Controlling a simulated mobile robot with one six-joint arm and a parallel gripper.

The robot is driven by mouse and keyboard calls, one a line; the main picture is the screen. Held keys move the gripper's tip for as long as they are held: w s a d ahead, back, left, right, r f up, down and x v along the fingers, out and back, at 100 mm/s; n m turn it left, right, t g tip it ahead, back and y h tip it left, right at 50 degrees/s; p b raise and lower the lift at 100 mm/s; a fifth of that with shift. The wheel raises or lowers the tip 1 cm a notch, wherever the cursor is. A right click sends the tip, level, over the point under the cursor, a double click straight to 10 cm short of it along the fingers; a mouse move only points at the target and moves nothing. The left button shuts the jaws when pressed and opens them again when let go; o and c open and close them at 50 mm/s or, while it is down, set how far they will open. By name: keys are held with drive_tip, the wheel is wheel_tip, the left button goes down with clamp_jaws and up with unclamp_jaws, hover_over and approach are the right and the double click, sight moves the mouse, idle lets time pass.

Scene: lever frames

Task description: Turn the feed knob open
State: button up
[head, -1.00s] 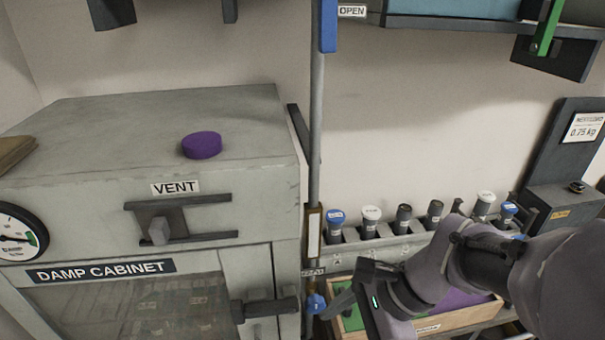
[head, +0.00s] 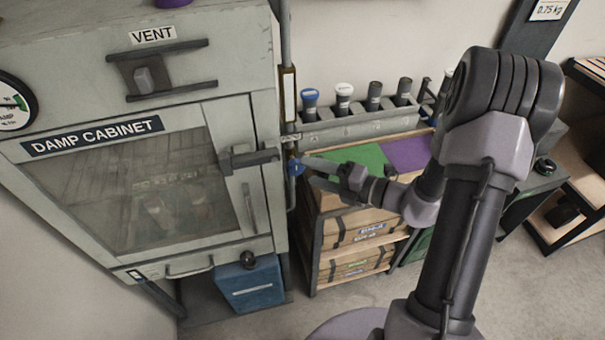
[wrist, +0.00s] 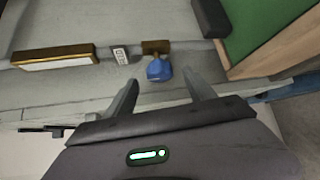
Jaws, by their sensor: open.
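The blue feed knob (head: 294,167) sits on a brass-coloured fitting on the vertical pipe beside the cabinet. It also shows in the wrist view (wrist: 159,70), with a small label plate (wrist: 120,55) to its left. My gripper (head: 306,170) is open and points left at the knob from close by. In the wrist view my gripper (wrist: 161,80) has one finger on each side of the knob, which appears between and just beyond the fingertips. I cannot tell whether either finger touches it. Nothing is held.
The damp cabinet (head: 262,200), with a door latch (head: 248,158), stands left of the pipe. A rack of capped tubes (head: 365,127) and a wooden tray with green and purple panels (head: 350,160) lie to the right. A blue box (head: 250,287) stands below the cabinet.

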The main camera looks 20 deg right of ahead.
sight(299, 168)
drive_tip(key=shift+b+x, duration=0.35)
drive_tip(key=shift+x, duration=1.6)
drive_tip(key=shift+s, duration=0.1)
drive_tip(key=c, duration=1.4)
drive_tip(key=shift+o, duration=0.2)
drive_tip(key=p, duration=0.2)
drive_tip(key=shift+r+n+h+p, duration=0.3)
drive_tip(key=shift+r+h+p, duration=0.05)
drive_tip(key=shift+r+h, duration=0.05)
drive_tip(key=shift+a+r+n+g+h+p, duration=0.15)
drive_tip(key=shift+n+g+h+p, duration=0.2)
drive_tip(key=shift+p, duration=0.75)
drive_tip(key=shift+n+g+h+p, duration=0.35)
drive_tip(key=shift+n+h+p, duration=0.3)
drive_tip(key=shift+h+p, duration=0.3)
drive_tip(key=shift+a+n+g+h+p, duration=0.1)
drive_tip(key=shift+n+g+h+p, duration=0.2)
drive_tip(key=shift+n+h+p, duration=0.45)
drive_tip(key=shift+h, duration=0.25)
